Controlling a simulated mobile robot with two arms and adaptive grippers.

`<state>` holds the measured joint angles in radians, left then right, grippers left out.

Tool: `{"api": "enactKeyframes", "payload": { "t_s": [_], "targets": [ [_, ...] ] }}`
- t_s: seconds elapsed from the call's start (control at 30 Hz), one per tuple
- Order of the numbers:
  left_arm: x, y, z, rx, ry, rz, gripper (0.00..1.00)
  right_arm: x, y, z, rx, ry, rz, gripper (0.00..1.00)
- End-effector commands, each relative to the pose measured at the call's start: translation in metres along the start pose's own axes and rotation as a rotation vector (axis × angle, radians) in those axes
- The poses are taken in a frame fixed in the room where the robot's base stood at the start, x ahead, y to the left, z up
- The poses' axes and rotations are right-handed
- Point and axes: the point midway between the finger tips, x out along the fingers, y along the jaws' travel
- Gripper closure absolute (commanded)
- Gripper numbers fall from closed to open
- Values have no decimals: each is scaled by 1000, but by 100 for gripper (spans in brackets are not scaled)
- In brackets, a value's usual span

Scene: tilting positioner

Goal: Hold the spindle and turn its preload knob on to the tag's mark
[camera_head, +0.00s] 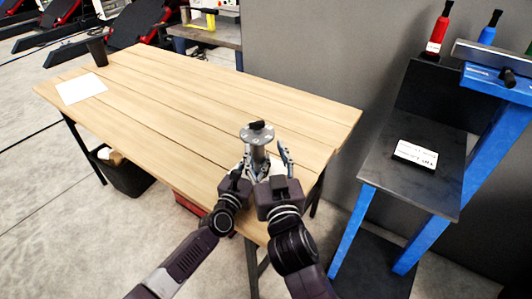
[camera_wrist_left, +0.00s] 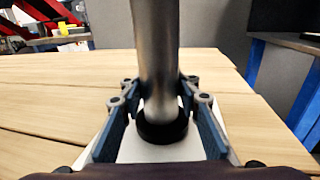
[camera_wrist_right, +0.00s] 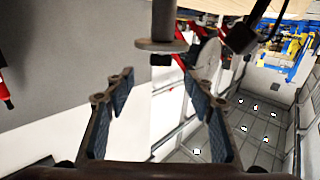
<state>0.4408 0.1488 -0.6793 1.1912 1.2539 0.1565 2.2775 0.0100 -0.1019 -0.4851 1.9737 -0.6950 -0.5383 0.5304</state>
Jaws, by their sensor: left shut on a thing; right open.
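The spindle (camera_head: 258,149) is a grey metal cylinder with a flange disc and a small black knob (camera_head: 258,125) on top. It stands upright near the table's front right corner. My left gripper (camera_wrist_left: 157,95) is shut around its lower shaft, just above a black base ring (camera_wrist_left: 162,128). My right gripper (camera_head: 284,153) is open beside the spindle's right side. In the right wrist view, its empty fingers (camera_wrist_right: 155,88) point toward the flange (camera_wrist_right: 161,46), apart from the knob. A white tag (camera_head: 415,153) with dark print lies on the dark side shelf; its print is too small to read.
The wooden table (camera_head: 190,100) is mostly clear, with a white sheet (camera_head: 82,88) and a dark cup (camera_head: 96,50) at the far left. The blue-framed stand (camera_head: 450,180) is at right, with red and blue bottles (camera_head: 437,32) above. A grey wall (camera_head: 310,60) stands behind.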

Motion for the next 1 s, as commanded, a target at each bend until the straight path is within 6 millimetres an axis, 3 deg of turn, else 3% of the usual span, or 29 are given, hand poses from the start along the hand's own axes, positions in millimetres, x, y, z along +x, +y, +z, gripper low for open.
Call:
{"api": "enactKeyframes", "payload": {
  "t_s": [0.43, 0.57, 0.77, 1.0],
  "targets": [
    [0, 0, 0, 0, 1, 0, 100, -5, 0, 0, -6, 1, -1, 51],
    [0, 0, 0, 0, 1, 0, 100, -4, -4, -4, -82, 5, -10, 51],
    [0, 0, 0, 0, 0, 0, 100, -2, -21, -14, -441, 20, -44, 51],
    [0, 0, 0, 0, 1, 0, 100, -2, -39, -20, -1018, 49, -72, 51]
  ]
}}
